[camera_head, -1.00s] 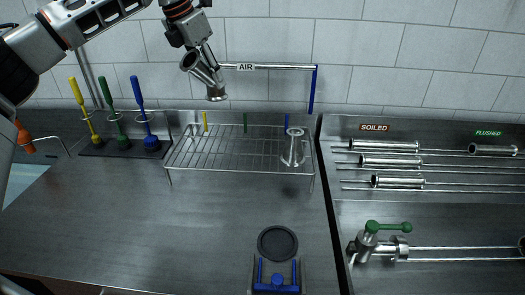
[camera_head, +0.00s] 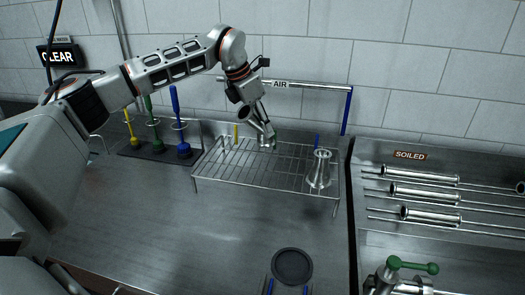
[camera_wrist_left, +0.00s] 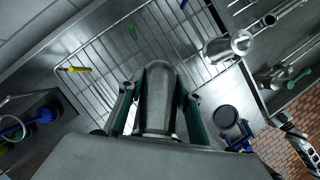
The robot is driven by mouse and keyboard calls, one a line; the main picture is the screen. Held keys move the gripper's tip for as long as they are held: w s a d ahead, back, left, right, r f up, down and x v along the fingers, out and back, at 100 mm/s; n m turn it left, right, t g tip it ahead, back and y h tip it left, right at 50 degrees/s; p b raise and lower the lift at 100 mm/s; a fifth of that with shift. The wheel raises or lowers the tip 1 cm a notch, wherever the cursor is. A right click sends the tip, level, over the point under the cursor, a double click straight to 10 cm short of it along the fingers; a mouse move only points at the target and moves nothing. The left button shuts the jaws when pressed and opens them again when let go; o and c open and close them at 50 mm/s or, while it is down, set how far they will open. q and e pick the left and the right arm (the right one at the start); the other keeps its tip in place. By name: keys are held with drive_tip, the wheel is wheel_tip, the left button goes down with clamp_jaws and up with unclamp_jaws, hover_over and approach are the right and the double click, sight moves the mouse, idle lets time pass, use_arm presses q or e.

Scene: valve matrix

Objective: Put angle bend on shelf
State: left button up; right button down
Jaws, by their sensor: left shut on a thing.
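The angle bend (camera_head: 257,124) is a shiny metal elbow pipe with flanged ends. My left gripper (camera_head: 262,108) is shut on it, above the back left part of the wire shelf. In the left wrist view the bend (camera_wrist_left: 158,100) sits between the two green-padded fingers of the gripper (camera_wrist_left: 157,108). The wire shelf (camera_head: 232,172) is a low metal rack on the steel counter. I cannot tell whether the bend touches the rack.
A metal flanged fitting (camera_head: 319,170) stands on the shelf's right end. Yellow, green and blue brushes (camera_head: 184,150) stand at left. The AIR pipe (camera_head: 300,86) runs behind the shelf. A tray of soiled pipes (camera_head: 425,193) is at right. The counter (camera_head: 170,225) in front is mostly clear.

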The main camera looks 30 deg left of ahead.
sight(248, 121)
use_arm(q)
drive_tip(key=shift+f+p, duration=0.3)
drive_tip(key=shift+f, duration=3.95)
drive_tip(key=shift+f, duration=0.2)
drive_tip(key=o, duration=1.4)
drive_tip(key=shift+r, duration=0.2)
drive_tip(key=b+v, duration=0.1)
drive_tip(key=v, duration=1.1)
